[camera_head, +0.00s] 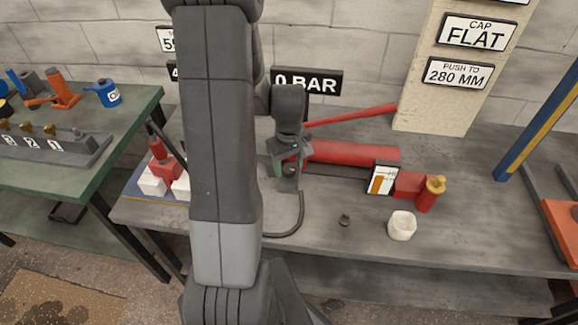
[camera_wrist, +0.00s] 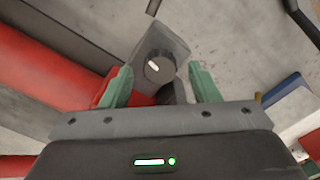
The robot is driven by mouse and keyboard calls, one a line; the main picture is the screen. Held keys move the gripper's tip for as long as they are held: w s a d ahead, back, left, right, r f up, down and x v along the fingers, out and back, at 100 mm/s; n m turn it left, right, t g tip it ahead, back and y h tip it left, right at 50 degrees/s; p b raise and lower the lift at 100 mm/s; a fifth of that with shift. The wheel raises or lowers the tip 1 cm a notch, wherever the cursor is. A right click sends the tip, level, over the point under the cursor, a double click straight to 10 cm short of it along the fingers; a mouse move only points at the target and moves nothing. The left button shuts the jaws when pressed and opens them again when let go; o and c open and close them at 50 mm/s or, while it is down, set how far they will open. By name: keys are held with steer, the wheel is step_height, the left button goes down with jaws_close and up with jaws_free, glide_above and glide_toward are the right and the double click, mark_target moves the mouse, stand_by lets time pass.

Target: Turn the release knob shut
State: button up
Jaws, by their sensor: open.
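The release knob (camera_wrist: 160,69) is a round dark knob with a white mark, on a grey block (camera_wrist: 160,45) in the wrist view. The white mark lies at a slant. My gripper (camera_head: 287,158) is open above the block in the head view and largely hides the knob there. In the wrist view its green fingers (camera_wrist: 162,72) stand apart, one on each side of the knob. I cannot tell whether they touch it. The block joins the red pump cylinder (camera_head: 350,152), which has a long red handle (camera_head: 352,115).
A white cup (camera_head: 402,225) and a small dark part (camera_head: 344,220) sit at the bench front. A red ram with a yellow top (camera_head: 430,194) stands to the right. A black hose (camera_head: 298,218) curves below the block. A sign (camera_head: 307,81) reads 0 BAR.

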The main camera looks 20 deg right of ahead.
steer(key=shift+f, duration=0.7)
steer(key=c, duration=1)
steer(key=shift+o, duration=0.2)
